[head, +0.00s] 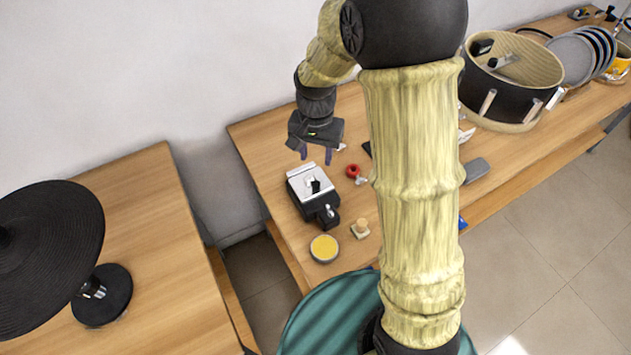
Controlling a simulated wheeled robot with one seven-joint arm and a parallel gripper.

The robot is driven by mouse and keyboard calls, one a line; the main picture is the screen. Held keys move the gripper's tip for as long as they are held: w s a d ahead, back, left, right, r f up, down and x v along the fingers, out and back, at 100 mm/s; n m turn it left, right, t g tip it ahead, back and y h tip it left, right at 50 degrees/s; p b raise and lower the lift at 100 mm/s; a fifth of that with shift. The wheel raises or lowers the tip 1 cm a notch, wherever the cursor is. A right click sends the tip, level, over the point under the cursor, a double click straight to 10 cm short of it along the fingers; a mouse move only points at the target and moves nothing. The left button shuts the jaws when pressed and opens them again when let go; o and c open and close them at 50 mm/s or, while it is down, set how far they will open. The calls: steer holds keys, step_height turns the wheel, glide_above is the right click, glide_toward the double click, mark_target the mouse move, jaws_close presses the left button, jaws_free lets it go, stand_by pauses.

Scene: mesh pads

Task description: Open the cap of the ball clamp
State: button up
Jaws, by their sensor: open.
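A black and silver device (308,182), which looks like the ball clamp, sits on the wooden table near its left end. It has a pale top plate and a small dark lever or knob on it. I cannot tell which part is the cap or whether it is open. My gripper (316,155) hangs just above and behind the device, fingers pointing down. Its two bluish fingers are apart with nothing between them. It does not appear to touch the device.
Near the device are a red ring-shaped item (353,171), a small wooden-topped piece (360,229) and a round yellow-topped tin (324,248). My arm hides the table's middle.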

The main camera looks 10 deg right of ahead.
mark_target(316, 184)
step_height(316, 184, down, 12)
steer(key=shift+p, duration=0.45)
steer(key=shift+c, duration=0.2)
jaws_close()
